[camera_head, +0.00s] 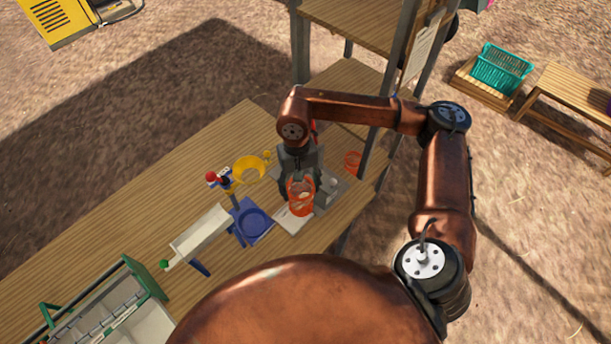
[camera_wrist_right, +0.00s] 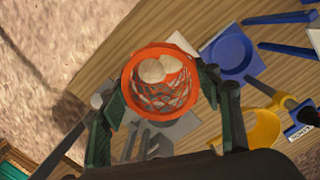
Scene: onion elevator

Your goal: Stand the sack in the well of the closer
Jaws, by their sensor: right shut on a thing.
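The sack (camera_head: 301,199) is an orange mesh sack with an open round rim and pale onions inside. It also shows from above in the right wrist view (camera_wrist_right: 160,92). My right gripper (camera_head: 300,183) is shut on the sack, with one finger on each side of it. The sack looks roughly upright over the table. A grey device (camera_head: 331,187), which looks like the closer, stands beside and partly behind the sack; its grey parts also show below the sack in the right wrist view (camera_wrist_right: 158,140). Its well is not clearly seen. My left gripper is out of view.
A pale plate (camera_head: 291,222) lies by the sack. A blue tray with a round hollow (camera_head: 254,219), a yellow ring (camera_head: 249,167) and a white chute (camera_head: 202,234) are to the left. Another orange piece (camera_head: 352,160) is near the post. The wooden table (camera_head: 120,205) has bare room at left.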

